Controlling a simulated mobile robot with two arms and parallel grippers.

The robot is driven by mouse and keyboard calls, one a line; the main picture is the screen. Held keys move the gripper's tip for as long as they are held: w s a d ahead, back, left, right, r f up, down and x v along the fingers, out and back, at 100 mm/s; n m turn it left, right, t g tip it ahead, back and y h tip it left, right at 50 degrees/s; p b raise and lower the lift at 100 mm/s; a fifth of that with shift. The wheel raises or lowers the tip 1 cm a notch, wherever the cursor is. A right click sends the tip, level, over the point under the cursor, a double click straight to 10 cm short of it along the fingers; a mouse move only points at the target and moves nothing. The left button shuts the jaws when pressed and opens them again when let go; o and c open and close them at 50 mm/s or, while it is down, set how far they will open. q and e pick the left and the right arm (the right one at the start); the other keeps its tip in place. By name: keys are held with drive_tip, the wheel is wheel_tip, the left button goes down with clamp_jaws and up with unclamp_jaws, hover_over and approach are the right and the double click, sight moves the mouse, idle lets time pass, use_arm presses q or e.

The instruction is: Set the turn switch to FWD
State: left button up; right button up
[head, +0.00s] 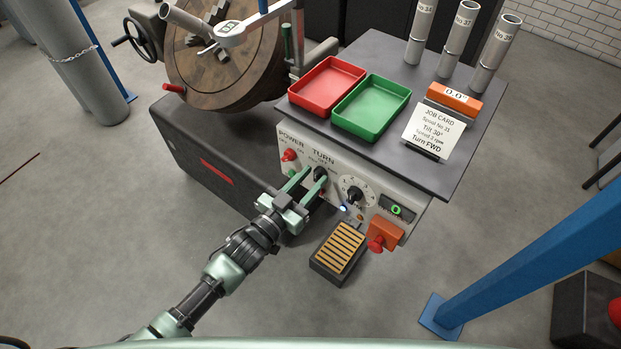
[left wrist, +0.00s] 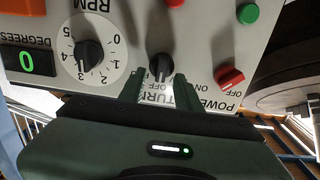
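The turn switch (head: 320,173) is a black knob on the pale control panel, under the TURN label. In the left wrist view the knob (left wrist: 160,67) appears upside down, its pointer towards the OFF label; the other position labels are partly hidden by my fingers. My left gripper (head: 311,181) is at the panel with its fingers apart. In the left wrist view the gripper (left wrist: 158,88) has one fingertip on each side just below the knob, with gaps between; contact is not visible. My right gripper is not in view.
The red power switch (head: 290,155) sits left of the turn switch, the RPM dial (head: 354,195) right of it. A red push button (head: 376,243) on an orange box juts out. A foot pedal (head: 339,248) is below. The job card (head: 433,132) reads Turn FWD.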

use_arm(q)
clamp_jaws()
drive_tip(key=shift+m, duration=0.3)
drive_tip(key=m, duration=0.3)
drive_tip(key=shift+s+d, duration=0.15)
drive_tip(key=shift+s+d+f+m, duration=0.1)
drive_tip(key=shift+m, duration=0.95)
drive_tip(key=shift+s+d+f+m, duration=0.1)
drive_tip(key=shift+m, duration=0.95)
unclamp_jaws()
